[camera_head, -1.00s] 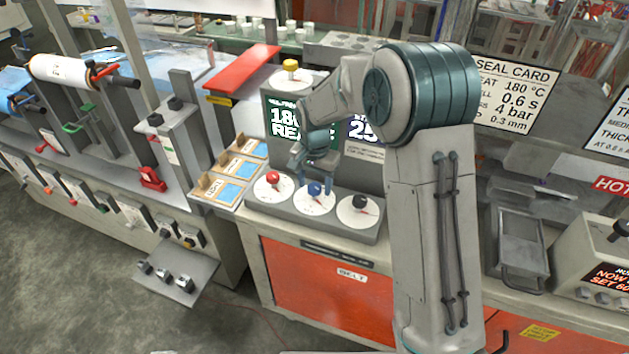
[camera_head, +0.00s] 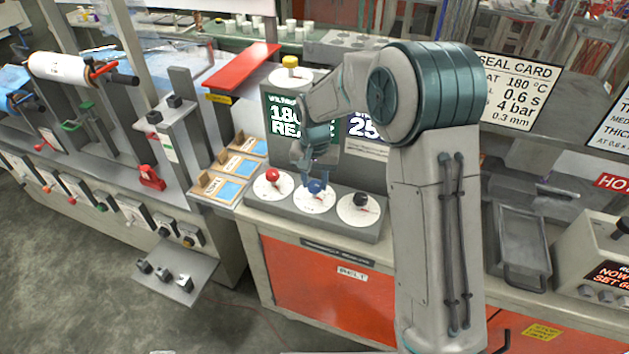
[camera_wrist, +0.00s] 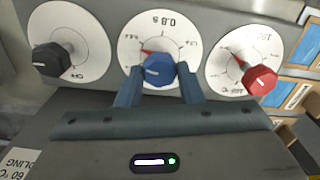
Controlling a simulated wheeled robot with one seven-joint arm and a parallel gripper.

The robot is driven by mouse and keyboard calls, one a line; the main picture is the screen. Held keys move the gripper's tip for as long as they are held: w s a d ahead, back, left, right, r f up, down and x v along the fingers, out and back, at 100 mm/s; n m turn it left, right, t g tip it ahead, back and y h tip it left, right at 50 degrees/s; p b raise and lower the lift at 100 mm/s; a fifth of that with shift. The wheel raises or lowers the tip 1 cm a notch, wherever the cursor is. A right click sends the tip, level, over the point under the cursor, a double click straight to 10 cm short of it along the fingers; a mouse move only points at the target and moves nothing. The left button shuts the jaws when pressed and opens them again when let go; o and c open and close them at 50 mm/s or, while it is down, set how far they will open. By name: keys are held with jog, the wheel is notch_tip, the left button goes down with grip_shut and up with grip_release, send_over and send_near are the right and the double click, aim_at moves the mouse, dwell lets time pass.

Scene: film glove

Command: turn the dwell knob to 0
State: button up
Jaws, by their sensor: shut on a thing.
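The control panel (camera_head: 335,222) carries three knobs on white dials. The blue knob (camera_wrist: 158,70) is in the middle, on a dial whose upper edge reads 0.8 s in the wrist view. Its red pointer aims to the upper left in that view. My gripper (camera_wrist: 158,88) has its two blue fingers on either side of the blue knob, shut on it. In the head view my gripper (camera_head: 316,184) reaches down to the middle dial and partly covers the knob. I cannot read which knob is named dwell.
A red knob (camera_head: 272,175) sits left of the blue one and a black knob (camera_head: 360,199) right of it, both close to my fingers. Behind stands a display (camera_head: 287,128). A wall card (camera_head: 512,92) reads SEAL CARD, with 0.6 s among its lines.

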aim_at(314, 184)
jog(key=n+b, duration=0.1)
jog(key=n, duration=0.4)
jog(key=shift+n, duration=0.3)
jog(key=n, duration=0.5)
jog(key=shift+r+n, duration=0.1)
jog(key=shift+n, duration=0.2)
jog(key=n, duration=0.5)
jog(key=shift+a+p, duration=0.1)
jog(key=shift+p, duration=0.2)
jog(key=shift+n+p, duration=0.5)
jog(key=shift+n, duration=1.8)
jog(key=o, duration=1)
jog(key=shift+c, duration=0.2)
notch_tip(314, 184, up, 14)
jog(key=b, duration=0.1)
